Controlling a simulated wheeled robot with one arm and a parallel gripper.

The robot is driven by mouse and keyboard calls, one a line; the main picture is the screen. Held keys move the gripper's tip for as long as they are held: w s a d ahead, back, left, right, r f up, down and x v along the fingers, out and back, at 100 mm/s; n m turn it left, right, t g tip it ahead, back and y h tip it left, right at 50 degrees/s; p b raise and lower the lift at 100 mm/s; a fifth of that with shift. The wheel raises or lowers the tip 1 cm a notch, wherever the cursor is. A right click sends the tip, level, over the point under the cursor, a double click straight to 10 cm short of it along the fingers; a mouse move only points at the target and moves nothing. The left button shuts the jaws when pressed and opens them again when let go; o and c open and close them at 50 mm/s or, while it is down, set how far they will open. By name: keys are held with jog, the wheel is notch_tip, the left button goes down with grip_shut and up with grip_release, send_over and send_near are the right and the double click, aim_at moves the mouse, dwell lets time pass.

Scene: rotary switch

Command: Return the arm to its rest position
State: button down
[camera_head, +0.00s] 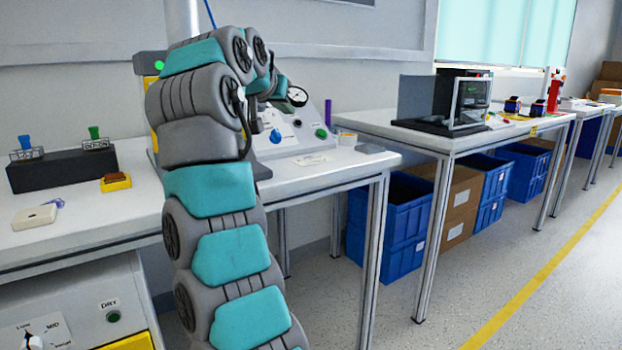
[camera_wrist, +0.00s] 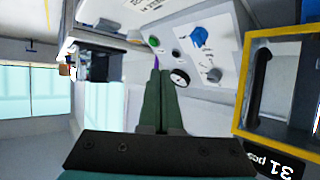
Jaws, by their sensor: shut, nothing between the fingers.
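My grey and teal arm (camera_head: 222,190) rises in front of the left bench and folds over at the top in the head view. The rotary switch's blue knob (camera_head: 276,136) sits on a grey sloped panel (camera_head: 303,118). The knob also shows in the wrist view (camera_wrist: 199,37), apart from the fingers. A green button (camera_head: 321,133) and a round gauge (camera_head: 297,96) are beside it.
A dark block with blue and green plugs (camera_head: 62,170) and a yellow-based item (camera_head: 115,181) lie on the left bench. A yellow frame (camera_wrist: 244,88) is close at right in the wrist view. Another bench (camera_head: 440,140) stands right, blue bins beneath. Floor at right is clear.

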jog(key=s+d+f+n+g+y+p, duration=0.1)
jog(key=s+d+f+n+g+p, duration=0.15)
jog(key=d+f+n+g, duration=0.4)
jog(key=s+d+f+g+p, duration=0.1)
jog(key=s+d+f, duration=0.4)
jog(key=s+f, duration=0.15)
jog(key=s+d+f+g, duration=0.1)
jog(key=s+d+f, duration=0.4)
jog(key=s, duration=0.3)
jog(key=s+d+f+m+g+y, duration=0.1)
jog(key=s+f, duration=0.5)
jog(key=s, duration=0.5)
jog(key=s+d+f+m+g+y+p, duration=0.1)
jog(key=s+f, duration=0.4)
jog(key=s, duration=0.5)
jog(key=s+d+f+m+g+p, duration=0.1)
jog(key=s+d+f+g, duration=0.1)
jog(key=s+f, duration=0.4)
jog(key=s+g, duration=0.1)
jog(key=s, duration=0.4)
jog(key=shift+s+f+y, duration=0.3)
jog(key=shift+f+y, duration=0.05)
jog(key=shift+y, duration=0.05)
jog(key=c, duration=1.6)
grip_release()
jog(key=shift+g, duration=0.25)
